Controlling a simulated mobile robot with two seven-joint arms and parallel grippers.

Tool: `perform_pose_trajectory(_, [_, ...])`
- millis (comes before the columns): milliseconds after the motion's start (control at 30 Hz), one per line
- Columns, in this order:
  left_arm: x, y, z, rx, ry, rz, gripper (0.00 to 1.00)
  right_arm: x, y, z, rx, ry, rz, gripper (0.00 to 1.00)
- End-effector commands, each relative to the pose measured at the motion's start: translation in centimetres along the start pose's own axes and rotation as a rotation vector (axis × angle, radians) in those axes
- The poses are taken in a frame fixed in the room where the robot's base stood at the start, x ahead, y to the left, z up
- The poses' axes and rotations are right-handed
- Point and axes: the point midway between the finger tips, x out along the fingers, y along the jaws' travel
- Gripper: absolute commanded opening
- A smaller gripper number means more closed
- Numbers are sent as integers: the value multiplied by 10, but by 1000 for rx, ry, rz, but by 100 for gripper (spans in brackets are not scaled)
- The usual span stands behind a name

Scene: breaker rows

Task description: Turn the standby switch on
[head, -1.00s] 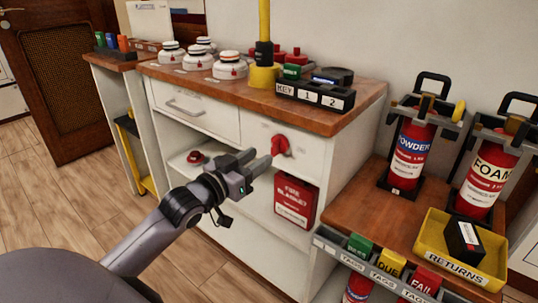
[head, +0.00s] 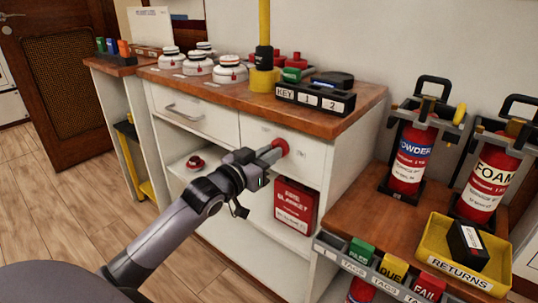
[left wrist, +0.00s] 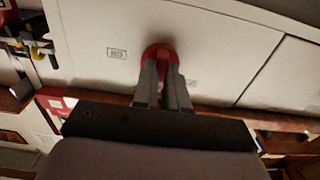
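The standby switch is a red round knob (head: 281,146) on the white front panel of the cabinet. It also shows in the left wrist view (left wrist: 158,50), with its raised grip between my fingers. My left gripper (head: 270,154) reaches it from the lower left. In the left wrist view, the two grey fingertips (left wrist: 162,68) lie close on either side of the red grip and look shut on it. They hide part of the knob. Small labels (left wrist: 117,53) sit on the panel beside it; I cannot read them surely. My right gripper is not in view.
A red fire blanket box (head: 295,204) sits just below the switch panel. A red button (head: 195,162) is on the shelf to the left. The wooden top (head: 225,92) carries white detectors and a key box (head: 315,98). Extinguishers and a yellow returns tray (head: 432,248) stand right.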

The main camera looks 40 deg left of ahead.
Motion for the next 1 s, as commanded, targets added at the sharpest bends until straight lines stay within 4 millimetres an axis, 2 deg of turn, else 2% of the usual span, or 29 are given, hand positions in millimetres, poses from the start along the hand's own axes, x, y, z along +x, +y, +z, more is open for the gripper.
perform_pose_trajectory(467, [0,0,-2,73,-1,1,0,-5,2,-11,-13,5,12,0])
perform_pose_trajectory(567, [0,0,-3,133,-2,1,0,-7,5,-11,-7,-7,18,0])
perform_pose_trajectory(1000, [0,0,-4,528,-2,1,0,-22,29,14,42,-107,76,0])
